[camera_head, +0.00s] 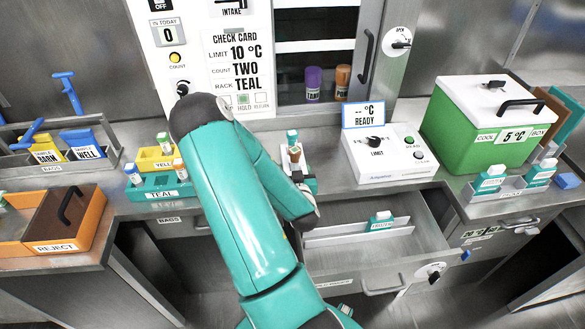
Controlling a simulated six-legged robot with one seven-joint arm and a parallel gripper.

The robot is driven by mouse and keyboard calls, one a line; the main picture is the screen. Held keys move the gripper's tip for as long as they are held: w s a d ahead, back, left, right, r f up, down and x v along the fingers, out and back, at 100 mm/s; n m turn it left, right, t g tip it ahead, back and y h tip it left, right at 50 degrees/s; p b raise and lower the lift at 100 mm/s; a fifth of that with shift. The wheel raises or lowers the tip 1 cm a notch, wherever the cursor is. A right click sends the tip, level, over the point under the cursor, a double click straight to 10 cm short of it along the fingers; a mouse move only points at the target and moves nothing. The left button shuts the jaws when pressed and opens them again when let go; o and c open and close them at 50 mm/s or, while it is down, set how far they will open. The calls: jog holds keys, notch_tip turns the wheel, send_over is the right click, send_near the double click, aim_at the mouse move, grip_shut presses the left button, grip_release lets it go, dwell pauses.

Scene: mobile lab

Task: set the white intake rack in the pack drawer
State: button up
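The white intake rack (311,184) is on or just above the counter edge behind my arm, with only its right part showing. A white vial with a teal cap and a brown-topped vial (295,154) stand up from it. My gripper (298,178) is at the rack, mostly hidden by my teal arm; its fingers are too small and covered to tell whether they grip it. An open drawer (415,262), probably the pack drawer, is pulled out below the counter to the right. A teal and white container (380,221) stands in it by a pale divider.
A white limit box (388,160) reading READY stands on the counter above the drawer. A teal rack (160,188) and a yellow rack (155,158) are left of my arm. A green cool box (470,130) is at right, an orange reject bin (60,225) at far left.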

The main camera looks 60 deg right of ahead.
jog(key=shift+w+f, duration=0.15)
jog(key=shift+w, duration=0.3)
jog(key=shift+s, duration=0.35)
jog(key=o, duration=1.1)
jog(key=shift+w+a+f, duration=0.1)
jog(key=shift+w+f, duration=0.1)
jog(key=shift+s+r, duration=0.1)
jog(key=shift+s, duration=0.05)
